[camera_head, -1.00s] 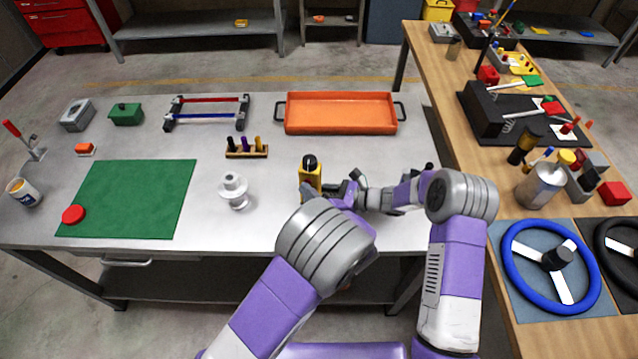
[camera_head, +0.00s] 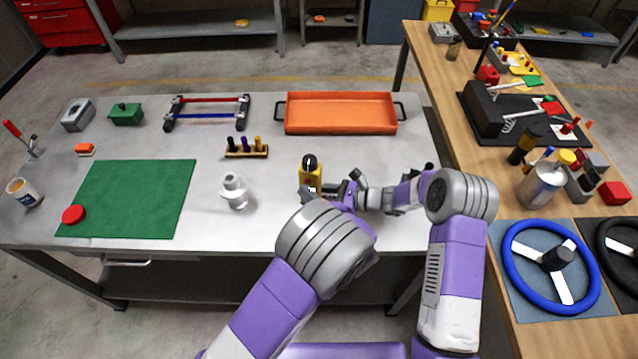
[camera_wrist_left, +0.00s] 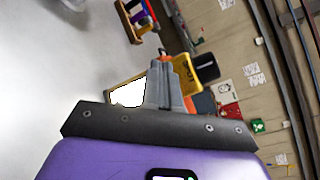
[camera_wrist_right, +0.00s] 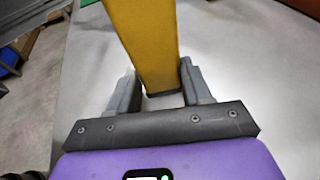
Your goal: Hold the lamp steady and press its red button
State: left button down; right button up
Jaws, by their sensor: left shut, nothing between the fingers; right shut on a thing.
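The lamp (camera_head: 312,176) is a yellow body with a black head, upright on the grey table in the head view. In the right wrist view its yellow body (camera_wrist_right: 148,40) stands between the fingers of my right gripper (camera_wrist_right: 160,82), which is shut on it.
A white spool-like piece (camera_head: 234,190) stands left of the lamp. Behind are a peg rack (camera_head: 247,153) and an orange tray (camera_head: 340,126). A green mat (camera_head: 130,200) lies at left. A wooden bench (camera_head: 470,170) with steering wheels and tools runs along the right.

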pick_arm(q)
jog(key=shift+s, duration=0.2)
jog(key=s, duration=0.2)
jog(key=s+a, duration=0.1)
jog(key=s, duration=0.2)
jog(key=shift+s+a, duration=0.2)
jog(key=shift+s, duration=0.15)
pick_arm(e)
jog(key=o, duration=1.1)
jog(key=shift+c, duration=0.2)
